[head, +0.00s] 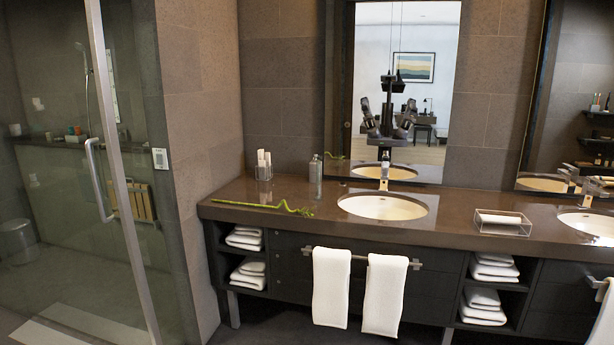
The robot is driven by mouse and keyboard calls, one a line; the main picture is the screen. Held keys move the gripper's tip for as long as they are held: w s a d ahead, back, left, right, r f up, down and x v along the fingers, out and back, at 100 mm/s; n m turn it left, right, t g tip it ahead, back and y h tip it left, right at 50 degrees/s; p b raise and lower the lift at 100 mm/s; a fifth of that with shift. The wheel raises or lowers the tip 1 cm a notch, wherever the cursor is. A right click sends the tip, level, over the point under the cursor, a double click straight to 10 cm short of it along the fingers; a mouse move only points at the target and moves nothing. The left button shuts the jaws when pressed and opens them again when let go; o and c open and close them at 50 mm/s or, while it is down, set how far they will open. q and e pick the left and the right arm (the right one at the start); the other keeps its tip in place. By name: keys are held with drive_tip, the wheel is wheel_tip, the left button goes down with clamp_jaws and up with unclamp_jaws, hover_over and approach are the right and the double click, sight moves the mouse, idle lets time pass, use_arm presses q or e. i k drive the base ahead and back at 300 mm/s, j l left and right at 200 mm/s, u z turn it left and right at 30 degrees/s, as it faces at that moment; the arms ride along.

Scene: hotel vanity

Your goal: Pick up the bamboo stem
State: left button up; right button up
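The bamboo stem (263,206) is thin and green with a curled right end. It lies flat near the front left edge of the brown vanity counter (340,227), left of the sink. Neither of my grippers shows directly in the head view. The mirror (407,90) reflects my body with its arms folded, too small to tell the state of the grippers.
A clear holder with white rolls (264,166) and a glass bottle (315,177) stand behind the stem. A sink (383,206) with a tap (384,172) is to the right. Towels (332,287) hang at the front. A glass shower door (125,190) is at left.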

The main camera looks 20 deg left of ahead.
sight(301, 211)
drive_tip(key=i+j, duration=0.15)
drive_tip(key=j, duration=0.2)
drive_tip(key=i+j, duration=0.15)
drive_tip(key=j, duration=0.2)
drive_tip(key=i+j, duration=0.15)
drive_tip(key=j, duration=0.25)
drive_tip(key=i+j+u, duration=0.1)
drive_tip(key=j, duration=0.25)
drive_tip(key=i+j, duration=0.2)
drive_tip(key=j, duration=0.15)
drive_tip(key=i, duration=0.8)
drive_tip(key=i+l+u, duration=0.1)
drive_tip(key=i, duration=0.7)
drive_tip(key=i+l, duration=0.15)
drive_tip(key=i, duration=0.7)
drive_tip(key=j+u, duration=0.05)
